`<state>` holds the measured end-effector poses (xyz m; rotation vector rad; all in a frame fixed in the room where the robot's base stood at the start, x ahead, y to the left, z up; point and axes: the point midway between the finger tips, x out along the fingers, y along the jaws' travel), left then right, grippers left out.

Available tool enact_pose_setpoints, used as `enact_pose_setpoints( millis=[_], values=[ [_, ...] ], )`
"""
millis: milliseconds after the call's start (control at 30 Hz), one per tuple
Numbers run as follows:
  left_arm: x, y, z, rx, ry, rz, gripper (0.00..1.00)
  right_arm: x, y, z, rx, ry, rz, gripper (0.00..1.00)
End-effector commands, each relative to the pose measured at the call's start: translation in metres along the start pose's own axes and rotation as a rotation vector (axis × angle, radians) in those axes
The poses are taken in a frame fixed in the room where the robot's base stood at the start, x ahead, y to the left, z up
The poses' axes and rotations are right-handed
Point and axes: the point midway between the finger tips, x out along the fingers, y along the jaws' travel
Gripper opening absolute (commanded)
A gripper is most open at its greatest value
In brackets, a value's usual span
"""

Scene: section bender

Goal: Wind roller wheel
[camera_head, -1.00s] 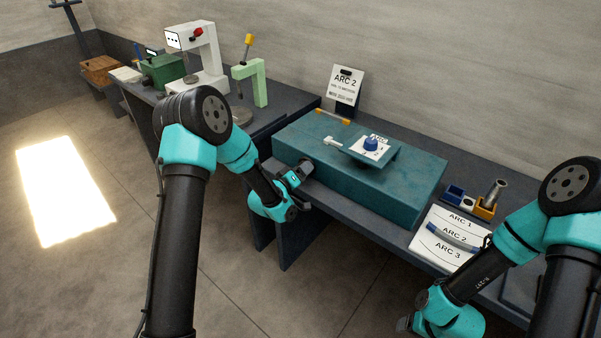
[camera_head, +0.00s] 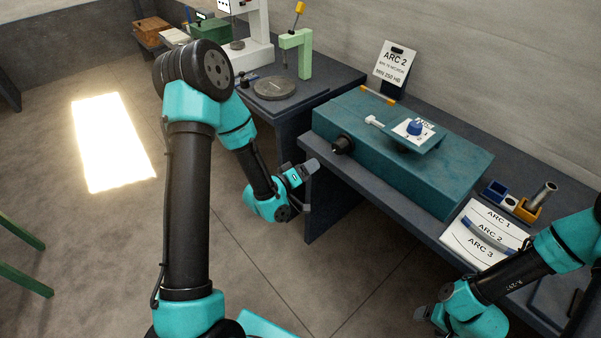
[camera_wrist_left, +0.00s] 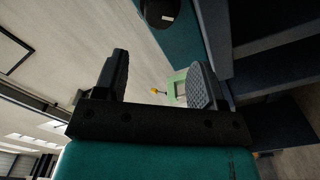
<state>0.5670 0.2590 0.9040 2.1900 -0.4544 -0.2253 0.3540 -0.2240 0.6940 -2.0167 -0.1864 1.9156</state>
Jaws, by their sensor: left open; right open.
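The teal bender (camera_head: 400,160) sits on the dark bench. A blue dial (camera_head: 414,127) on a white plate and a small white lever (camera_head: 374,121) are on top. My left gripper (camera_head: 308,187) is open and empty, to the left of and below the knob, apart from it. In the left wrist view, the open fingers (camera_wrist_left: 160,80) have nothing between them, and the black knob (camera_wrist_left: 160,10) shows at the top edge. My right gripper (camera_head: 422,316) is open, low at the right.
An ARC 2 card (camera_head: 394,63) stands behind the bender. An ARC chart (camera_head: 484,234) with a curved bar lies to its right, near small bins (camera_head: 508,201). A second bench (camera_head: 300,85) with a green stand (camera_head: 297,52) is at the back left.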

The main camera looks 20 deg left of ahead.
Motion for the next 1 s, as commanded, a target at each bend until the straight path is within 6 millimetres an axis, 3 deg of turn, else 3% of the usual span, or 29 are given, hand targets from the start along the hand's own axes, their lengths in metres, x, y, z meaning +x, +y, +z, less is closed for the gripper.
enact_pose_setpoints(
  millis=[233, 767, 900, 1000],
  values=[
    [-0.027, 0.0, 0.0, -0.001, -0.001, 0.0, 0.64, 0.0, 0.0, 0.0, 0.0, 0.0, 0.0, 0.71],
    [-0.029, 0.0, 0.0, 0.0, -0.001, 0.001, 0.64, 0.0, 0.0, 0.0, 0.0, 0.0, 0.0, 0.71],
    [-0.026, 0.001, 0.002, 0.018, -0.005, 0.004, 0.77, 0.0, 0.0, 0.0, 0.0, 0.0, 0.0, 0.71],
    [-0.018, 0.005, 0.007, 0.08, -0.018, 0.015, 0.79, 0.0, 0.0, 0.0, 0.0, 0.0, 0.0, 0.71]
  ],
)
